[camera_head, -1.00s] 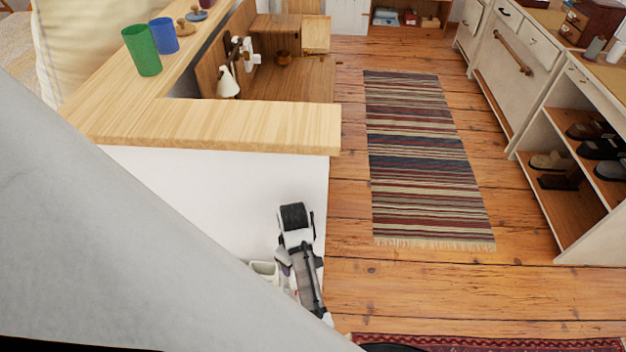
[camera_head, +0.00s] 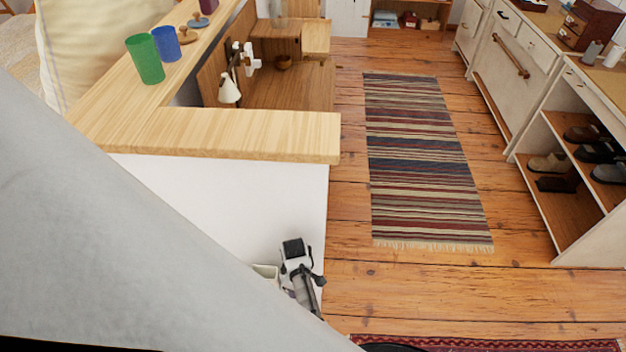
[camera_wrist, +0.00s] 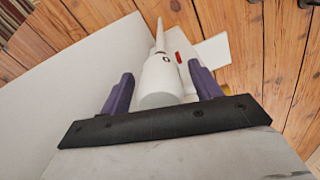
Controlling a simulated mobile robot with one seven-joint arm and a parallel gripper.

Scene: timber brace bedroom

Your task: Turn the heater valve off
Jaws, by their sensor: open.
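The heater valve appears to be the white rounded cylinder (camera_wrist: 160,82) in the wrist view. A narrow pale stem rises from its far end, and a small red mark shows just to its right. My gripper (camera_wrist: 161,70) is open, with one purple finger on each side of the cylinder. I cannot tell whether either finger touches it. In the head view, the end of my arm is low beside the white panel (camera_head: 225,205). The fingers are mostly hidden there, and I cannot make out the valve clearly.
A wooden counter (camera_head: 240,132) tops the white panel, with a green cup (camera_head: 145,59) and a blue cup (camera_head: 166,43) on it. A striped rug (camera_head: 420,150) lies on open wooden floor to the right. A shoe shelf (camera_head: 562,210) stands at the far right.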

